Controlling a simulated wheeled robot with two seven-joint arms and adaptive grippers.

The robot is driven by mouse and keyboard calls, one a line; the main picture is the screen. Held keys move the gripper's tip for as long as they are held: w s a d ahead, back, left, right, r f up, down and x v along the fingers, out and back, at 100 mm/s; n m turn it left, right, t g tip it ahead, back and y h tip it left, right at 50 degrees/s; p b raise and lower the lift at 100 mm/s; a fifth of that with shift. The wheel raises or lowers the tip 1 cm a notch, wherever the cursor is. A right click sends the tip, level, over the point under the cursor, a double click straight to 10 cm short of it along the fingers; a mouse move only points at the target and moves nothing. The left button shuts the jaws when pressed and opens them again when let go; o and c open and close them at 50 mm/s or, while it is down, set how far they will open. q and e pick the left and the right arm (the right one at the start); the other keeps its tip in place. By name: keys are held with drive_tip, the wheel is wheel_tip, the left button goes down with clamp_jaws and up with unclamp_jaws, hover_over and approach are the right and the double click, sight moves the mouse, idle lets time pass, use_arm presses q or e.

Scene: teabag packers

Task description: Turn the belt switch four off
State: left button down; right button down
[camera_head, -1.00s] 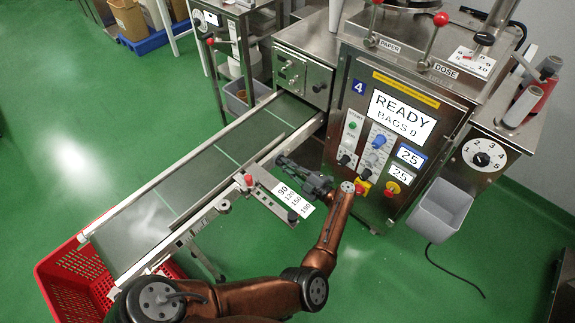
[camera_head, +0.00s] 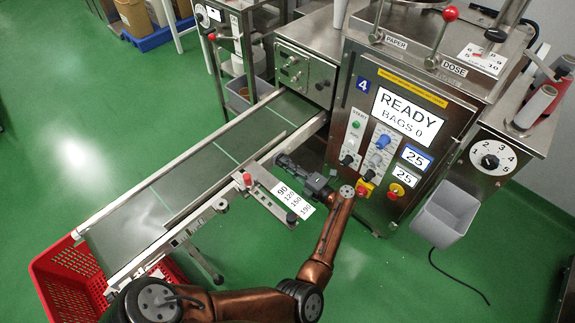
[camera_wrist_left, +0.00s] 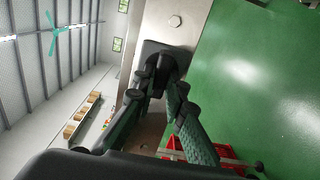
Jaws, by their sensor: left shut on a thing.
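My left gripper (camera_head: 285,160) is at the near side of the belt frame, beside the machine numbered 4. In the left wrist view its two fingers (camera_wrist_left: 160,84) close in on a dark block-like part (camera_wrist_left: 166,50) on a pale metal face. I take this part to be belt switch four; the fingers cover much of it, and its turn position cannot be read. In the head view the gripper hides the switch. The conveyor belt (camera_head: 200,178) runs from the machine down to the lower left. My right gripper is not in view.
A red crate (camera_head: 52,262) stands under the belt's low end. A scale plate (camera_head: 292,201) and a red knob (camera_head: 247,179) sit close to my gripper. The machine's front panel (camera_head: 351,137) has several buttons and knobs. A grey bin (camera_head: 447,212) hangs at right.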

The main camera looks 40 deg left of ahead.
use_arm(q)
drive_tip(key=shift+f, duration=0.1)
idle(0.3)
drive_tip(key=c, duration=2)
unclamp_jaws()
drive_tip(key=shift+o, duration=0.2)
drive_tip(key=s+d, duration=0.1)
drive_tip(key=d, duration=1.1)
